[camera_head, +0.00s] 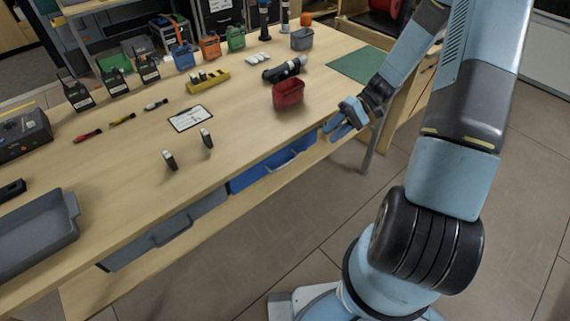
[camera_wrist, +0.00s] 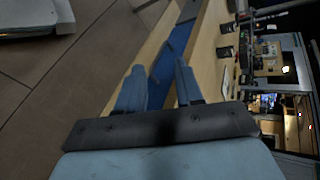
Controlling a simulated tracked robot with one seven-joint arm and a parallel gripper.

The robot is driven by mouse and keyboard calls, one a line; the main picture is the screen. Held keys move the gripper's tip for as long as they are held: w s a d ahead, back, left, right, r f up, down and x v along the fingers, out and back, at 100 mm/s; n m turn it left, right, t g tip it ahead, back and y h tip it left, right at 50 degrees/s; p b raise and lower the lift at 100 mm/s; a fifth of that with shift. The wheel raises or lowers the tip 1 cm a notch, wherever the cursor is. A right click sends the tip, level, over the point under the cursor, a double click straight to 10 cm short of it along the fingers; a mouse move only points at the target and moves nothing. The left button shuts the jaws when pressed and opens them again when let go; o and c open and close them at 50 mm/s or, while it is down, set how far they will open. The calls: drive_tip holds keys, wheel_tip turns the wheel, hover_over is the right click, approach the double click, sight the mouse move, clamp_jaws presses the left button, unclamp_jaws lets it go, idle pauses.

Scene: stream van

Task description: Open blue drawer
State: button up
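In the wrist view my gripper (camera_wrist: 158,72) is open and empty, with the blue drawer (camera_wrist: 170,55) beyond and between the two fingers.
A grey drawer (camera_head: 170,232) is to the left under the bench (camera_head: 130,180). A red bin (camera_head: 288,94) stands on the tabletop near my gripper. A grey tray (camera_head: 35,240), radios and tools lie farther left. The floor in front is clear.

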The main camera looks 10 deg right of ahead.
sight(286, 163)
wheel_tip(286, 163, down, 10)
drive_tip(key=w+a+m+t+y, duration=0.1)
drive_tip(key=t+y, duration=0.1)
drive_tip(key=y, duration=0.4)
drive_tip(key=s+a, duration=0.1)
drive_tip(key=a, duration=0.3)
drive_tip(key=s+a, duration=0.1)
drive_tip(key=a, duration=0.4)
drive_tip(key=a+f, duration=0.1)
drive_tip(key=a, duration=0.3)
drive_tip(key=shift+s+a+f, duration=0.1)
drive_tip(key=shift+s+a, duration=0.3)
clamp_jaws()
